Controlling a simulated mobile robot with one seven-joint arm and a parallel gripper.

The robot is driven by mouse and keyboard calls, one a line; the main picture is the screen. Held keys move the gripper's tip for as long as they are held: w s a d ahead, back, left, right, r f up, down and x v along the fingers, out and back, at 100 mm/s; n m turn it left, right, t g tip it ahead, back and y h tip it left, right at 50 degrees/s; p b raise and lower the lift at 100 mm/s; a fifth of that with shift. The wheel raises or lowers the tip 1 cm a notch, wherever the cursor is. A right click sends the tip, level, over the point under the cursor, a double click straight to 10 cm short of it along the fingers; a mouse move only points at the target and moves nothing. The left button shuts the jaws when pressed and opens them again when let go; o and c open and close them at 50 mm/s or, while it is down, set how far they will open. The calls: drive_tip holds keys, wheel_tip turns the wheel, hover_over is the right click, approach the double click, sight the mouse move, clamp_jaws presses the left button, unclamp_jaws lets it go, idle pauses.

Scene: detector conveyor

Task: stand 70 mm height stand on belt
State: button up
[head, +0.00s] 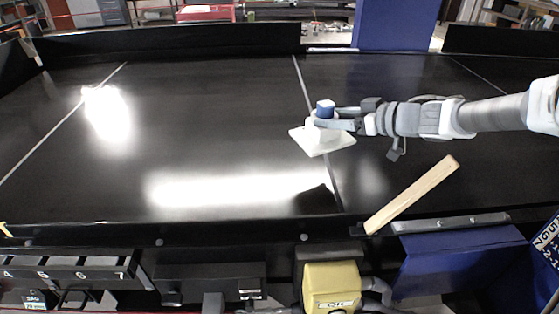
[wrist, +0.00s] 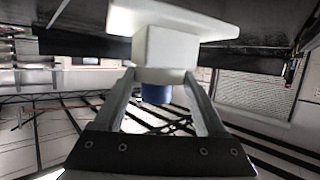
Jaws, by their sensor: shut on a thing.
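The height stand (head: 322,140) is a white block on a flat, square white base plate, with a blue top. It is over the black belt (head: 220,110), upright with its base plate down, near a pale seam line. I cannot tell whether the base touches the belt or hangs just above it. My gripper (head: 324,118) reaches in from the right and is shut on the white block below the blue top. In the wrist view the stand (wrist: 166,47) appears upside down between the two fingers (wrist: 160,76), with the base plate at the top.
A wooden bar (head: 412,195) lies slanted at the belt's front edge, right of the stand. A yellow box (head: 331,287) marked OK and numbered slots (head: 65,268) are below the front edge. A blue column (head: 395,25) stands behind. The belt's left part is clear.

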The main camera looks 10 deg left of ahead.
drive_tip(key=shift+w+a, duration=0.1)
drive_tip(key=shift+w, duration=0.3)
drive_tip(key=shift+a+f, duration=0.2)
drive_tip(key=shift+a, duration=0.1)
drive_tip(key=a+f, duration=0.3)
drive_tip(key=a+f+b, duration=0.1)
drive_tip(key=a+f, duration=0.3)
drive_tip(key=s+a+f+b, duration=0.1)
drive_tip(key=a+f, duration=0.2)
drive_tip(key=a, duration=0.1)
drive_tip(key=shift+f, duration=0.25)
drive_tip(key=shift+f, duration=0.1)
drive_tip(key=o, duration=1.6)
drive_tip(key=shift+d, duration=0.1)
drive_tip(key=shift+c, duration=0.2)
